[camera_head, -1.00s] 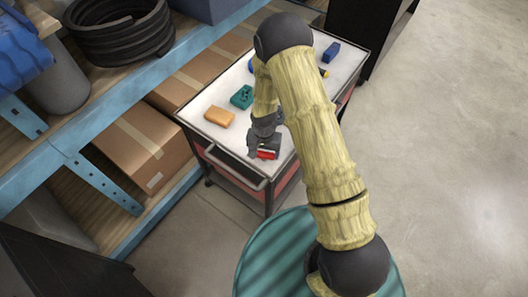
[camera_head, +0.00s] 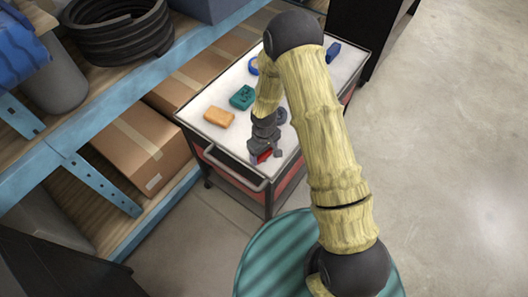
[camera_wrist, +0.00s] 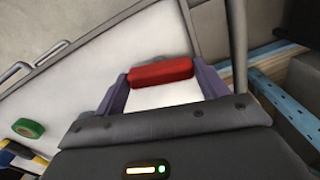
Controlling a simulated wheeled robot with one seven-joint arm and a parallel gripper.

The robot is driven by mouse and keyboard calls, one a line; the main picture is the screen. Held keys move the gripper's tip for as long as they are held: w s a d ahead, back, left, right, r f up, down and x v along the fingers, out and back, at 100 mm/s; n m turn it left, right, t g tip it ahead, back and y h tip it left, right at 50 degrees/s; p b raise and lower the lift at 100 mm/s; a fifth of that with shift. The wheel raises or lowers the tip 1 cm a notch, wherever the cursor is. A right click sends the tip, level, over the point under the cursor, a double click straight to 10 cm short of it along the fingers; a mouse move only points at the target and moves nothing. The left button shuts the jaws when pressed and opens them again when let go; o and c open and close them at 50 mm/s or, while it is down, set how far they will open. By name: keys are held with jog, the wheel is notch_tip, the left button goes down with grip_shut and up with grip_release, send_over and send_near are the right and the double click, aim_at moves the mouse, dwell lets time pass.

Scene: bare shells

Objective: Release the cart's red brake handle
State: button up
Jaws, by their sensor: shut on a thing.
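The cart (camera_head: 193,118) has a white top with a dark rim and stands in the middle of the head view. The red brake handle (camera_head: 264,156) is at the cart's near end, partly hidden by my gripper (camera_head: 263,157). In the wrist view the red handle (camera_wrist: 161,72) lies between the two purple fingers of my gripper (camera_wrist: 161,80). The fingers touch it at both ends and are shut on it. The handle's base and pivot are hidden.
A push bar (camera_head: 232,168) is at the near end. A blue-framed shelf (camera_head: 100,185) with boxes stands close on the left. Open floor (camera_head: 450,150) lies right.

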aim_at(264, 154)
jog(key=shift+n, duration=1.1)
jog(key=o, duration=1)
jog(key=shift+r, duration=0.1)
notch_tip(264, 154, up, 17)
jog(key=shift+r, duration=0.15)
